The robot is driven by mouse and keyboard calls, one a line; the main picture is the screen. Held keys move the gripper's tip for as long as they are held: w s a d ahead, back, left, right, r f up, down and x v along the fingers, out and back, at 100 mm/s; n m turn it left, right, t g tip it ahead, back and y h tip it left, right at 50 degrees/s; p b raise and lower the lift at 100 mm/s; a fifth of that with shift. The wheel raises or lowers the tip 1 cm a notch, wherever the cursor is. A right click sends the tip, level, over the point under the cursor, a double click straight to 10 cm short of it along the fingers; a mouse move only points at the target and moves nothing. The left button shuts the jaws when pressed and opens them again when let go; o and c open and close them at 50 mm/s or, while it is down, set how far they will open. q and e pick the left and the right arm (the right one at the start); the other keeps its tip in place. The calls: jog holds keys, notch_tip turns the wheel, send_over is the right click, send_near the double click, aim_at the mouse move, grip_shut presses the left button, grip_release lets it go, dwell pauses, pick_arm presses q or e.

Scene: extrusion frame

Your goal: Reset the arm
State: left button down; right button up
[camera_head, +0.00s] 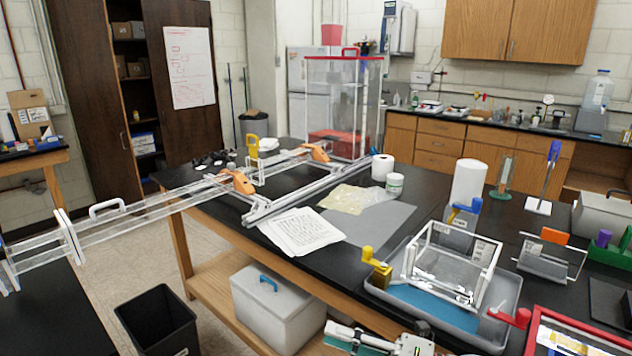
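My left gripper is not in view. A metal extrusion frame (300,194) with orange corner pieces lies on the black table left of centre, well away from my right gripper.
A grey tray (512,300) holds a white open frame (408,262). Printed paper (300,232), a white roll (468,182) and a red-rimmed clear box (345,100) stand on the table (385,232). A black bin (157,322) and grey case (272,312) are below.

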jog(key=s+d+f+m+t+h, duration=0.1)
jog(key=d+f+m+t+h, duration=0.5)
jog(key=m, duration=0.5)
jog(key=s+d+f+m+t+h, duration=0.2)
jog(key=d+f+m+t+h, duration=0.15)
jog(key=f+m, duration=0.55)
jog(key=s+d+f+m+g+h, duration=0.2)
jog(key=s+d+f+m+h, duration=0.1)
jog(key=s+f, duration=0.4)
jog(key=s+d+f+m+g+h, duration=0.3)
jog(key=s+d+f+m, duration=0.2)
jog(key=s+f+m, duration=0.2)
jog(key=shift+s+f+m+g, duration=0.4)
jog(key=shift+s+f, duration=0.15)
jog(key=shift+s, duration=0.3)
jog(key=shift+d+h, duration=0.1)
jog(key=shift+h, duration=0.15)
